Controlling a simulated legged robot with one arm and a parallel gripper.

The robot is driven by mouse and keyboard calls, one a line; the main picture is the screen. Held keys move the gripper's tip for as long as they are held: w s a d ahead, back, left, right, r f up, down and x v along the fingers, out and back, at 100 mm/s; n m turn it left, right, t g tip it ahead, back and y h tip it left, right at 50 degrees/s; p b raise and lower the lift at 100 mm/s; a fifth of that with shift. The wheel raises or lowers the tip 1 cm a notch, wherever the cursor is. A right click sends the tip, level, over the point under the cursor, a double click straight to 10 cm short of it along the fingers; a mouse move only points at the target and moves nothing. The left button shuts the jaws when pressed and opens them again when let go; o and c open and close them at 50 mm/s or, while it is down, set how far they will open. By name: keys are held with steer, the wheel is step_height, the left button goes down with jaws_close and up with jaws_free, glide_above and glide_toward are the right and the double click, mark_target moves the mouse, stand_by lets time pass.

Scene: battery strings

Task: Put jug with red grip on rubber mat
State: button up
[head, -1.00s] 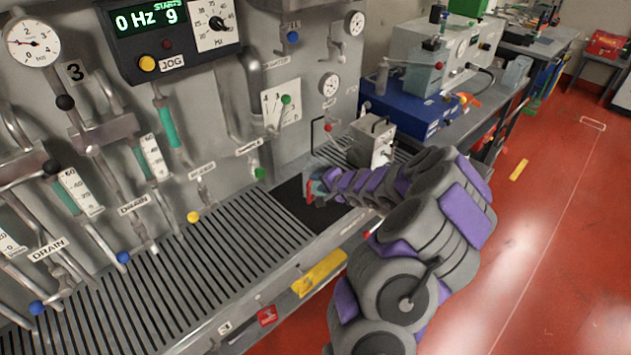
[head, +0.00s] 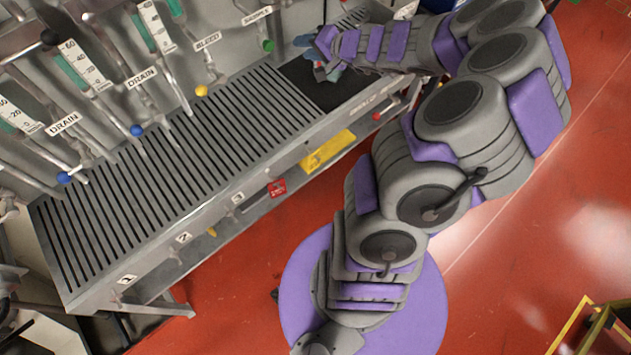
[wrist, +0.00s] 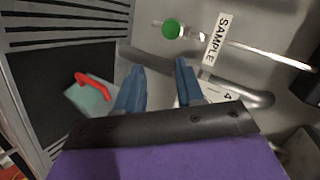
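The jug with the red grip (wrist: 90,103) shows in the wrist view as a pale green body with a red handle, partly hidden by my gripper. It appears to stand on the black rubber mat (wrist: 32,88), near one edge. My gripper (wrist: 158,65) has two blue fingers, apart, with nothing between them. The jug is to the left of the left finger, outside the gap. In the head view, my gripper is at the far end of the slatted bench, by the dark mat (head: 304,84), and the jug is hard to make out there.
The slatted bench (head: 165,150) runs along a panel of pipes and valves. A green knob (wrist: 172,29) and a SAMPLE label (wrist: 217,40) are close beyond my fingers. A yellow label (head: 327,151) is on the bench front. Red floor (head: 235,295) lies open before the bench.

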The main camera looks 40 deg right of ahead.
steer(key=s+a+r+n+g+y, duration=0.1)
steer(key=a+r+n+y, duration=0.15)
steer(key=a, duration=0.55)
steer(key=a+r+n+g+y, duration=0.1)
steer(key=a+r+n+y, duration=0.2)
steer(key=a, duration=0.5)
steer(key=s+a+r+n+g, duration=0.2)
steer(key=s+a+n+g, duration=0.35)
steer(key=s+a, duration=0.75)
steer(key=s+a+f+g+h, duration=0.2)
steer(key=s+a+g+h, duration=0.15)
steer(key=s, duration=0.45)
steer(key=s+d+g+h, duration=0.3)
steer(key=s+d+h, duration=0.2)
steer(key=s, duration=0.9)
steer(key=d, duration=0.3)
steer(key=shift+f, duration=0.3)
steer(key=shift+w, duration=0.1)
